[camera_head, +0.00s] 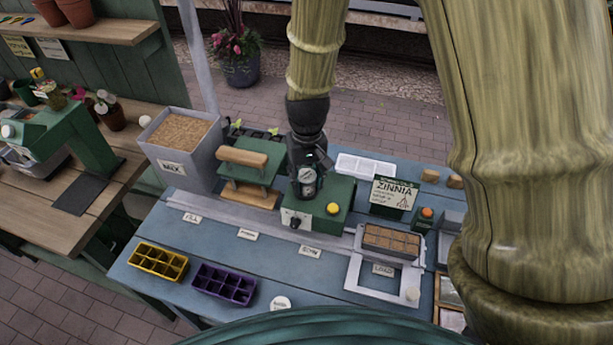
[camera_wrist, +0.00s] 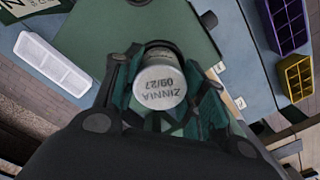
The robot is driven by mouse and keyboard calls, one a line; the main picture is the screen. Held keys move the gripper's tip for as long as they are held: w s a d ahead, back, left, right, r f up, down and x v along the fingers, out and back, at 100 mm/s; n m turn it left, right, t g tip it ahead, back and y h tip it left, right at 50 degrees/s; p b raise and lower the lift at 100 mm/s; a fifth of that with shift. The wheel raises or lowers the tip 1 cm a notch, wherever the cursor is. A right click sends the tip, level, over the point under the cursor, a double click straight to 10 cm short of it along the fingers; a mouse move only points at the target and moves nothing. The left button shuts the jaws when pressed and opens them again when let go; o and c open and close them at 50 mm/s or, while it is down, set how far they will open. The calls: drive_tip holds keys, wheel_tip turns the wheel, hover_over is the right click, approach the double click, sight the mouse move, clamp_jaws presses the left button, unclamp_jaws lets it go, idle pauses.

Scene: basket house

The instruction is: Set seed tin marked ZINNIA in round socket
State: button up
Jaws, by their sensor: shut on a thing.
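The seed tin (camera_wrist: 160,88) is a small pale cylinder, its end printed ZINNIA 09/27 in the wrist view. My gripper (camera_head: 307,170) is shut on it, with green-lined fingers on both sides. In the head view the tin (camera_head: 307,178) appears upright over the green box (camera_head: 330,212), which has a yellow button and a black knob. I cannot tell whether the tin touches the box. The round socket is not clearly visible; the tin and gripper cover part of the box top.
Left of the box stands a green press with wooden handle (camera_head: 243,157) and a grey MIX bin (camera_head: 180,140). Right are a ZINNIA card (camera_head: 395,192) and a filled soil tray (camera_head: 391,240). Yellow (camera_head: 158,261) and purple (camera_head: 224,284) trays lie at the front.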

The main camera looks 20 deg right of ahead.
drive_tip(key=shift+f, duration=0.15)
drive_tip(key=o, duration=1.6)
drive_tip(key=shift+r, duration=0.2)
drive_tip(key=shift+r+p, duration=3.45)
drive_tip(key=shift+r, duration=0.4)
drive_tip(key=shift+s+f, duration=0.1)
